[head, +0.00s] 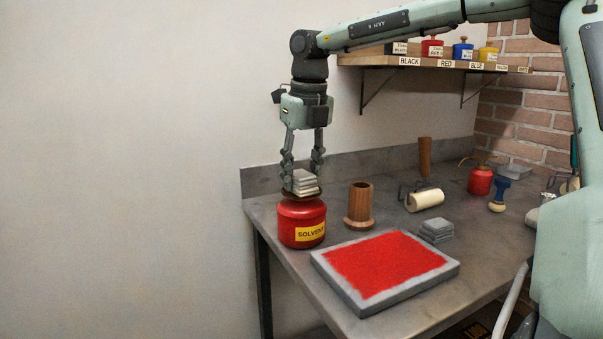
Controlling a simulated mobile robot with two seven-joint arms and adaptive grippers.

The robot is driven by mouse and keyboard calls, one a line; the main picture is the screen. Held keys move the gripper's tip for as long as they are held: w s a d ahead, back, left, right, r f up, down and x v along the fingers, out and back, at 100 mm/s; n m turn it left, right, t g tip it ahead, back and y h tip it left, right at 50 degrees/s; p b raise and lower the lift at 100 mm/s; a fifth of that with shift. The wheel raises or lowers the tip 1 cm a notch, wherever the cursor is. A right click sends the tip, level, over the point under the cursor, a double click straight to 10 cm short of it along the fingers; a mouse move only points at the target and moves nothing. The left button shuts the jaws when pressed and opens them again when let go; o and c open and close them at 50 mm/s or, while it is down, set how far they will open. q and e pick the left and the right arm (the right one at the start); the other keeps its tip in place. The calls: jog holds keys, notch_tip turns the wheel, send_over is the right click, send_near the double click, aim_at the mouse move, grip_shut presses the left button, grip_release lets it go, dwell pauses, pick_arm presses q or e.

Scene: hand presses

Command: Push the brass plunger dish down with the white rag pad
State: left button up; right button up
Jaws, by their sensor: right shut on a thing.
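The red solvent can (302,230) with a yellow "SOLVENT" label stands at the table's left end. The brass plunger dish (289,194) shows as a thin dark brownish rim on top of the can, mostly hidden by the pad. The folded white rag pad (306,181) sits right over the dish. I cannot tell whether it presses on the dish or is just above it. My right gripper (303,176) points straight down and is shut on the pad. My left gripper is not in view.
A red-inked slab (385,265) lies in front right of the can. A wooden cup (359,205) stands close to the can's right. A folded grey stack (436,231), a cream roller (425,200) and a red oil can (480,180) are farther right. A shelf (420,62) holds ink pots.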

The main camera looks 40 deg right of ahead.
jog(key=shift+r+p, duration=0.95)
jog(key=shift+r, duration=2.55)
